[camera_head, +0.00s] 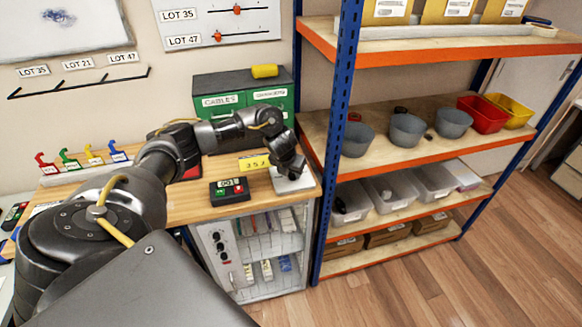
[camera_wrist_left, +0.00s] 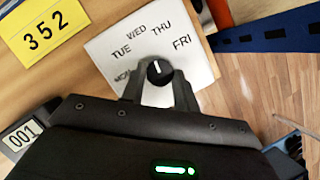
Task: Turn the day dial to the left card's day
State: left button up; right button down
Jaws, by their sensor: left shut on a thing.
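The day dial is a small black knob (camera_wrist_left: 158,74) with a white mark, on a white plate (camera_wrist_left: 104,48) lettered MON, TUE, WED, THU and FRI. The mark points up the picture, roughly toward THU. My left gripper (camera_wrist_left: 160,92) is shut on the knob, one finger on each side. In the head view my left gripper (camera_head: 291,176) reaches down onto the plate (camera_head: 300,184) at the counter's right end; the knob is hidden there. No card showing a day can be made out. My right gripper is out of view.
A yellow number card (camera_wrist_left: 43,31) reading 352 lies beside the plate. A dark box with red and green buttons (camera_head: 229,190) stands to the left. A green cabinet (camera_head: 243,95) is behind. A blue-and-orange shelf rack (camera_head: 344,100) stands close on the right.

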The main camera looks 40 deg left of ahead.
pick_arm(q)
jog(key=n+p, duration=0.1)
jog(key=n+y+p, duration=0.1)
jog(key=n, duration=0.1)
jog(key=n+p, duration=0.1)
jog(key=p, duration=0.1)
jog(key=shift+w+d+r+n+g, duration=0.1)
jog(key=shift+d+r+n+g, duration=0.1)
jog(key=shift+r+n+g, duration=0.15)
jog(key=n, duration=0.1)
jog(key=n+g+y+p, duration=0.1)
jog(key=shift+w+d+f+n, duration=0.1)
jog(key=shift+f+n, duration=0.15)
jog(key=shift+n, duration=0.1)
jog(key=n, duration=0.2)
jog(key=n+g+y, duration=0.1)
jog(key=n, duration=0.1)
jog(key=shift+w+f+n+g+p, duration=0.1)
jog(key=shift+w+n+g+p, duration=0.05)
jog(key=shift+n+g+p, duration=0.15)
jog(key=n+g, duration=0.1)
jog(key=n, duration=0.1)
jog(key=n+g, duration=0.1)
jog(key=n, duration=0.2)
jog(key=shift+w, duration=0.15)
jog(key=o, duration=1)
